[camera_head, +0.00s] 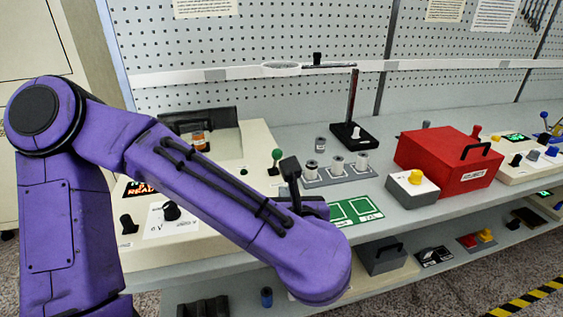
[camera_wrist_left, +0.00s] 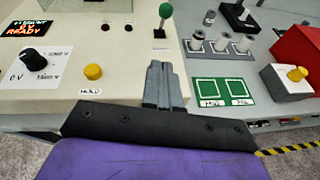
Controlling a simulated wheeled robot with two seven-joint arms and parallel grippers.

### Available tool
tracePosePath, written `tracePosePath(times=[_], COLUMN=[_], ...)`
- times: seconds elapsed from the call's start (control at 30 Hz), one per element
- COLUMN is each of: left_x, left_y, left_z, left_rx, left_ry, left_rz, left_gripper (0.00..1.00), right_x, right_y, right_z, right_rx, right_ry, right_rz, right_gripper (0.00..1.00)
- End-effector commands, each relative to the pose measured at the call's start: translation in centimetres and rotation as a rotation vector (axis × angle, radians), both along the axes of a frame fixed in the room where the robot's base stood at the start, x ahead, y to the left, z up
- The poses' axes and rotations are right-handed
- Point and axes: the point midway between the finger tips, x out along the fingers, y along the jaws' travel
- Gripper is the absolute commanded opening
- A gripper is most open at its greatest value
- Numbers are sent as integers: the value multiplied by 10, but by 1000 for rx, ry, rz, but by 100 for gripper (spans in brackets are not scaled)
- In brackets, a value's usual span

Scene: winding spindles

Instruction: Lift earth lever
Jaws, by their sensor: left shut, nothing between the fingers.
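The lever with a green ball knob (camera_head: 277,154) stands upright at the right side of the beige console. Its green knob (camera_wrist_left: 165,11) and thin stem also show in the left wrist view, beyond my fingertips. My left gripper (camera_head: 290,165) shows as a dark shape beside the lever, partly hidden by my purple arm. In the left wrist view my left gripper (camera_wrist_left: 158,66) has its grey fingers together and empty, short of the lever's base and apart from it. My right gripper is in neither view.
The beige console (camera_wrist_left: 110,95) carries a yellow HOLD button (camera_wrist_left: 93,71), a black dial (camera_wrist_left: 36,60) and a READY display (camera_wrist_left: 28,27). Right of it are a rack of spools (camera_head: 338,172), green marked pads (camera_head: 357,210), a yellow-button box (camera_head: 411,188) and a red box (camera_head: 440,160).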

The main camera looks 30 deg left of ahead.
Motion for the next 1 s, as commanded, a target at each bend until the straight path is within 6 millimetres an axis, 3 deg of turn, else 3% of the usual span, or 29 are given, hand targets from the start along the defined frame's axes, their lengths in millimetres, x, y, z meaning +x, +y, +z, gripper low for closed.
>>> tracePosePath(times=[0.17,0.37,0.4,0.7,0.8,1.0], left_x=[6,18,26,71,83,96], left_y=[4,17,24,66,76,86], left_z=[5,2,-7,-32,-20,-15], left_rx=[2,4,-1,0,-1,0], left_ry=[5,10,5,4,0,1], left_rz=[2,-3,2,1,2,-1], left_gripper=[0,0,0,0,0,0], right_x=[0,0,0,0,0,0], right_y=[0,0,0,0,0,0], right_z=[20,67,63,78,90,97], right_rx=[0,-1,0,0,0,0], right_ry=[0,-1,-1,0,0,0], right_rz=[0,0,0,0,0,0], right_gripper=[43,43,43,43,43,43])
